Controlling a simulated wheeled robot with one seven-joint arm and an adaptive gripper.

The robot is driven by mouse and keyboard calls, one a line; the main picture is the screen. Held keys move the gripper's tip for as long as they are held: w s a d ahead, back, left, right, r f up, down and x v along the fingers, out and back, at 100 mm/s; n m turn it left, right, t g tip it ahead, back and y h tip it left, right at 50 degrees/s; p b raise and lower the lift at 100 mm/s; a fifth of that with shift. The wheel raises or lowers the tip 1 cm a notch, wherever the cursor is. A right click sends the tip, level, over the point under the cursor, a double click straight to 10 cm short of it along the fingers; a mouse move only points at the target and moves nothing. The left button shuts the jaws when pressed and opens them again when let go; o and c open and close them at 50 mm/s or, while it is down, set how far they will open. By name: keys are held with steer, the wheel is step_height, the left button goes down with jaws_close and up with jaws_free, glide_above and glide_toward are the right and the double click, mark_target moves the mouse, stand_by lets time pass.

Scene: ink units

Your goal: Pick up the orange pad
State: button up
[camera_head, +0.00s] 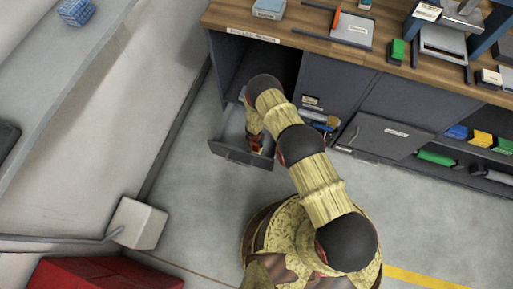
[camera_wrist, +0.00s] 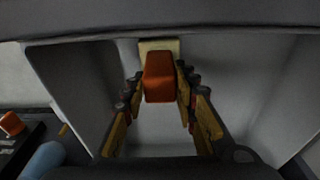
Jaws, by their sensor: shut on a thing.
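The orange pad (camera_wrist: 159,78) is a rounded orange block in the wrist view, between the two fingers of my gripper (camera_wrist: 160,88). The fingers are shut on it from both sides. A pale cream piece (camera_wrist: 147,46) shows just behind it. Pad and fingers are over the inside of an open grey drawer (camera_wrist: 75,75), seen in the head view (camera_head: 236,156) at the bottom left of the cabinet. In the head view my arm hides most of the gripper, and a small reddish-orange patch shows inside the drawer. I cannot tell whether the pad touches the drawer floor.
Drawer walls stand close on both sides of the gripper. The wooden worktop (camera_head: 300,35) above holds tools and boxes. Another cabinet front (camera_head: 385,137) hangs open to the right, beside shelves of coloured items. A white block (camera_head: 137,222) and red box stand lower left. Grey floor is clear.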

jaws_close()
step_height(320, 180, up, 10)
steer(key=p, duration=0.5)
steer(key=shift+o, duration=2)
jaws_free()
steer(key=c, duration=0.5)
